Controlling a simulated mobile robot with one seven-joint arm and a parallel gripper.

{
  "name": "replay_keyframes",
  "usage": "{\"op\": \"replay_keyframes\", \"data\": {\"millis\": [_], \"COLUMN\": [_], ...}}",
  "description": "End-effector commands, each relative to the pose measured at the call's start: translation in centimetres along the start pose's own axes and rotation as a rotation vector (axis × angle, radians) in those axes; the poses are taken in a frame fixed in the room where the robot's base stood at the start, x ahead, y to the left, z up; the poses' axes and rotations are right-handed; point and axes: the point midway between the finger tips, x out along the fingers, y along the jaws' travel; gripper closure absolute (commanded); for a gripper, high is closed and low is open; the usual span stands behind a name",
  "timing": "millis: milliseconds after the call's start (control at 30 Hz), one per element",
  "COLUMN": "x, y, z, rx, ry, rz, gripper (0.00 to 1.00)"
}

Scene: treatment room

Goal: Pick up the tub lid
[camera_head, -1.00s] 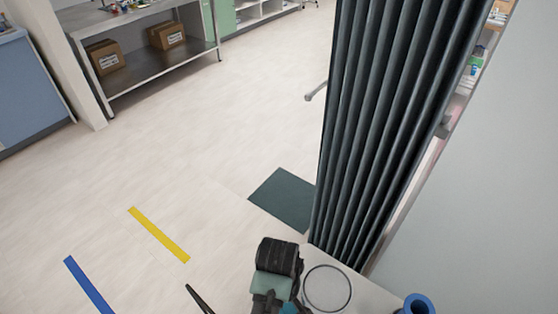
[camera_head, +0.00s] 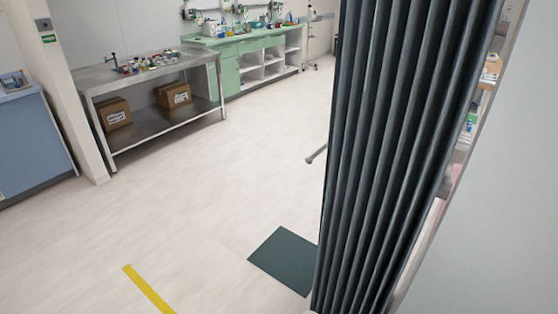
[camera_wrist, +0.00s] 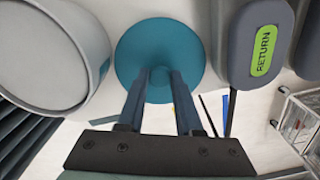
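The tub lid (camera_wrist: 160,40) is a flat teal disc with a small round knob, in the upper middle of the wrist view. My gripper (camera_wrist: 159,82) has its two blue fingers on either side of the knob, close against it, and appears shut on it. I cannot tell whether the lid is lifted or rests on the pale surface. A large grey round tub (camera_wrist: 45,60) is at the left of the wrist view, beside the lid. My gripper, the lid and the tub are out of the head view now.
A grey holder marked RETURN (camera_wrist: 258,45) is close right of the lid. A dark pleated curtain (camera_head: 385,150) stands at the right of the head view. A dark mat (camera_head: 285,261) and yellow strip (camera_head: 149,289) lie on open floor. A steel bench (camera_head: 150,78) stands behind.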

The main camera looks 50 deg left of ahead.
Motion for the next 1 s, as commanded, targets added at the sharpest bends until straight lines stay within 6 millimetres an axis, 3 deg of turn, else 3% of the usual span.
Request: {"op": "replay_keyframes", "data": {"millis": [33, 100, 667, 1000], "x": [0.0, 0.0, -0.8, -6.8], "y": [0.0, 0.0, -0.3, -0.3], "z": [0.0, 0.0, 0.1, 0.1], "rx": [0.0, 0.0, 0.0, 0.0], "ry": [0.0, 0.0, 0.001, 0.004], "rz": [0.0, 0.0, 0.001, 0.003], "gripper": [0.88, 1.0, 1.0, 1.0]}}
